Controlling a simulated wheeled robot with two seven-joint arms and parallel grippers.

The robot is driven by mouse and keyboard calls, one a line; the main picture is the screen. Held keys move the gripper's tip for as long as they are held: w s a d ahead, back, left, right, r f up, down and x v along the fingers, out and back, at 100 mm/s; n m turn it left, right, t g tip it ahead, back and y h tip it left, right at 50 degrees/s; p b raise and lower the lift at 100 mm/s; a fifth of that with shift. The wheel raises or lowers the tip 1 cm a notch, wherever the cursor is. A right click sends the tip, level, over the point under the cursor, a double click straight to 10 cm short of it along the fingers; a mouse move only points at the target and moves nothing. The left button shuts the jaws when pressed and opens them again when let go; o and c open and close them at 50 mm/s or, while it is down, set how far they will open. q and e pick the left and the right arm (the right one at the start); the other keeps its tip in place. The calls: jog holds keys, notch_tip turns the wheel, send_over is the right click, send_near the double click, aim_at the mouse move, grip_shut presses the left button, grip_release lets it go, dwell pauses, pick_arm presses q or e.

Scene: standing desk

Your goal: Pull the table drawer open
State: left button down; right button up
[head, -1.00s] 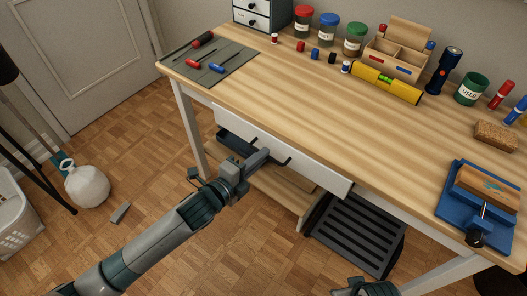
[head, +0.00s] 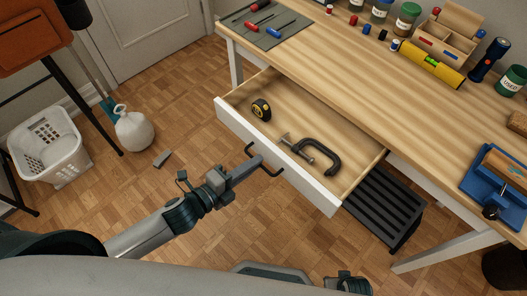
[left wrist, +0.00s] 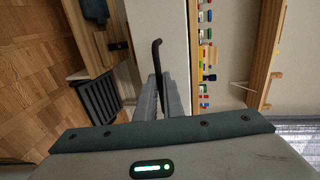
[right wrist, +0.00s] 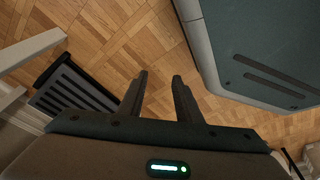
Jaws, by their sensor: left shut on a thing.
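The table drawer (head: 285,168) has a white front and is pulled well out from under the wooden desk (head: 345,80). My left gripper (head: 256,162) is shut on the drawer's dark bar handle (head: 272,173). In the left wrist view the handle (left wrist: 156,58) runs up from between the fingers (left wrist: 156,80). My right gripper (right wrist: 160,77) is open and empty above the floor, away from the drawer.
A black slatted rack (head: 382,208) stands on the floor under the desk, right of the drawer. A white basket (head: 48,148) and a white jug (head: 133,130) stand at the left. Open parquet floor lies before the drawer.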

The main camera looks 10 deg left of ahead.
pick_arm(q)
jog(key=v, duration=0.2)
jog(key=shift+s+a+f, duration=0.25)
jog(key=shift+s, duration=0.1)
pick_arm(e)
jog(key=shift+s+a+f, duration=0.3)
jog(key=shift+s+f, duration=0.05)
jog(key=shift+s, duration=0.2)
pick_arm(q)
jog(key=c, duration=1.9)
grip_release()
jog(key=shift+s, duration=0.1)
